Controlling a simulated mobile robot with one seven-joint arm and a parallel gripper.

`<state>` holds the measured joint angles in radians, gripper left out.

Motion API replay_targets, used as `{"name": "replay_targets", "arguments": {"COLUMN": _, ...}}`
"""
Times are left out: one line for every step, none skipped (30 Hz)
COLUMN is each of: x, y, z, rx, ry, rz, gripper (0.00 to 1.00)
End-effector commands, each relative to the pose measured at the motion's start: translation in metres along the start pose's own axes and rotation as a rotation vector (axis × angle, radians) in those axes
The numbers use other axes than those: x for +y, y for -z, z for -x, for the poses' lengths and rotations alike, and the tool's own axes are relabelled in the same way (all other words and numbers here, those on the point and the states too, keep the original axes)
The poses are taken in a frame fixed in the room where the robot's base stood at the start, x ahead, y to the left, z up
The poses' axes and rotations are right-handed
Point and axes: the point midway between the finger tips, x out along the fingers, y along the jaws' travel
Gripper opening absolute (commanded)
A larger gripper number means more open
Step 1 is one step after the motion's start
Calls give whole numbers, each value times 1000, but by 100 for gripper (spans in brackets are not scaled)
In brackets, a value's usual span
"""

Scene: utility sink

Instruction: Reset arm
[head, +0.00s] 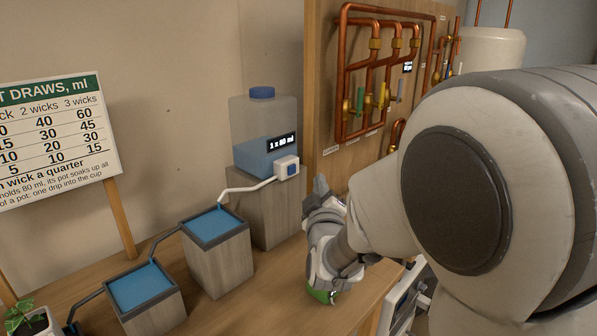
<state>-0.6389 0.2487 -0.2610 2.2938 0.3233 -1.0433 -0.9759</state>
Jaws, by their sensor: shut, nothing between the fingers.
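My arm reaches in from the right and covers much of the right side of the head view. My gripper (321,184) is shut and empty, above the right part of the wooden bench. It is near the block under the clear bottle (264,122); I cannot tell whether they touch. Part of my wrist hides the bench behind it.
Two blocks with blue-water trays (215,228) (141,288) step down leftward, linked by dark tubes. A potted plant (32,322) stands lower left, below a sign (52,140). A copper-pipe panel (375,70) stands behind my arm. Bare bench (255,305) shows in front.

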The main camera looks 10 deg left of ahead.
Motion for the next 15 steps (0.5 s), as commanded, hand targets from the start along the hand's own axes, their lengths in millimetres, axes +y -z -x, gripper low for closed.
{"name": "replay_targets", "arguments": {"x": 0, "y": 0, "z": 0, "rx": 0, "ry": 0, "rz": 0, "gripper": 0}}
{"name": "replay_targets", "arguments": {"x": 0, "y": 0, "z": 0, "rx": 0, "ry": 0, "rz": 0, "gripper": 0}}
{"name": "replay_targets", "arguments": {"x": 0, "y": 0, "z": 0, "rx": 0, "ry": 0, "rz": 0, "gripper": 0}}
{"name": "replay_targets", "arguments": {"x": 0, "y": 0, "z": 0, "rx": 0, "ry": 0, "rz": 0, "gripper": 0}}
{"name": "replay_targets", "arguments": {"x": 0, "y": 0, "z": 0, "rx": 0, "ry": 0, "rz": 0, "gripper": 0}}
{"name": "replay_targets", "arguments": {"x": 0, "y": 0, "z": 0, "rx": 0, "ry": 0, "rz": 0, "gripper": 0}}
{"name": "replay_targets", "arguments": {"x": 0, "y": 0, "z": 0, "rx": 0, "ry": 0, "rz": 0, "gripper": 0}}
{"name": "replay_targets", "arguments": {"x": 0, "y": 0, "z": 0, "rx": 0, "ry": 0, "rz": 0, "gripper": 0}}
{"name": "replay_targets", "arguments": {"x": 0, "y": 0, "z": 0, "rx": 0, "ry": 0, "rz": 0, "gripper": 0}}
{"name": "replay_targets", "arguments": {"x": 0, "y": 0, "z": 0, "rx": 0, "ry": 0, "rz": 0, "gripper": 0}}
{"name": "replay_targets", "arguments": {"x": 0, "y": 0, "z": 0, "rx": 0, "ry": 0, "rz": 0, "gripper": 0}}
{"name": "replay_targets", "arguments": {"x": 0, "y": 0, "z": 0, "rx": -2, "ry": 2, "rz": -3, "gripper": 0}}
{"name": "replay_targets", "arguments": {"x": 1, "y": -1, "z": 0, "rx": -4, "ry": 4, "rz": -7, "gripper": 0}}
{"name": "replay_targets", "arguments": {"x": 2, "y": -1, "z": 1, "rx": -9, "ry": 10, "rz": -15, "gripper": 0}}
{"name": "replay_targets", "arguments": {"x": 5, "y": -3, "z": 2, "rx": -18, "ry": 20, "rz": -31, "gripper": 0}}
